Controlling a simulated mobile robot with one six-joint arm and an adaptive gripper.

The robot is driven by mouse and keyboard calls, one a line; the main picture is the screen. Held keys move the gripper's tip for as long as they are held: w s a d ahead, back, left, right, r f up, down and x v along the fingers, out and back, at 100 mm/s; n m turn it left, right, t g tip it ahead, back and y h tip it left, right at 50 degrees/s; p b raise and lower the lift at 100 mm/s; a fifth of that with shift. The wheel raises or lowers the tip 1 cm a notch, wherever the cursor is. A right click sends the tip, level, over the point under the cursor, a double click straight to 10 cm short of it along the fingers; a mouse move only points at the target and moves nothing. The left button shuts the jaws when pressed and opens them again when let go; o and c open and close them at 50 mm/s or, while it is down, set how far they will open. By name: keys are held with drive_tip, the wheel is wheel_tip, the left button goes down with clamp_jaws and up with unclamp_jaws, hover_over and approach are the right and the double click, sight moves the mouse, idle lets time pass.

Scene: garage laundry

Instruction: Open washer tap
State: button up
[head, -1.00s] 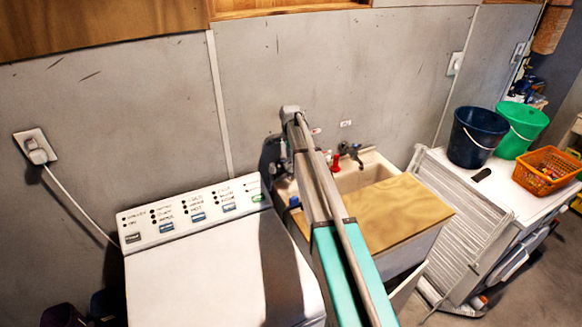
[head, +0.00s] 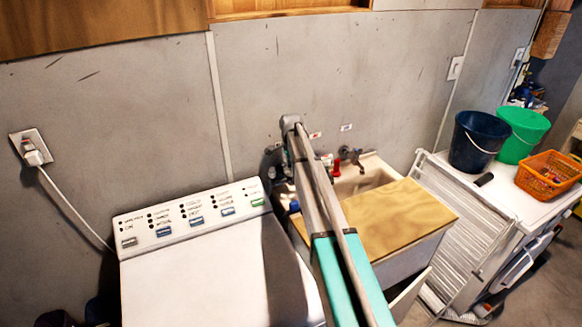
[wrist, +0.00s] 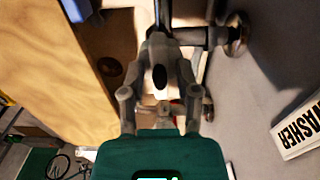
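In the wrist view a dark grey tap-like fitting (wrist: 203,37) runs to a round flange (wrist: 237,34) on the grey wall. A label reading "WASHER" (wrist: 302,126) is on the wall below it. My gripper (wrist: 160,46) is at this fitting, its grey fingers overlapping it in the picture. I cannot tell whether they touch it or how far they are closed. A red part shows behind the finger links (wrist: 176,108). In the head view my arm hides most of this spot, and a red tap part (head: 336,167) shows just right of it.
The sink (head: 378,172) has a wooden board (head: 405,215) over part of it. A white washer (head: 205,280) stands at left, and a drying rack (head: 465,235) and a white unit with buckets (head: 478,142) at right. A plugged cord (head: 75,210) hangs on the wall.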

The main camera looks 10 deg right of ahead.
clamp_jaws()
drive_tip(key=shift+s+n, duration=0.1)
drive_tip(key=shift+n, duration=0.3)
drive_tip(key=n, duration=1.7)
idle(0.4)
drive_tip(key=shift+o, duration=1.8)
unclamp_jaws()
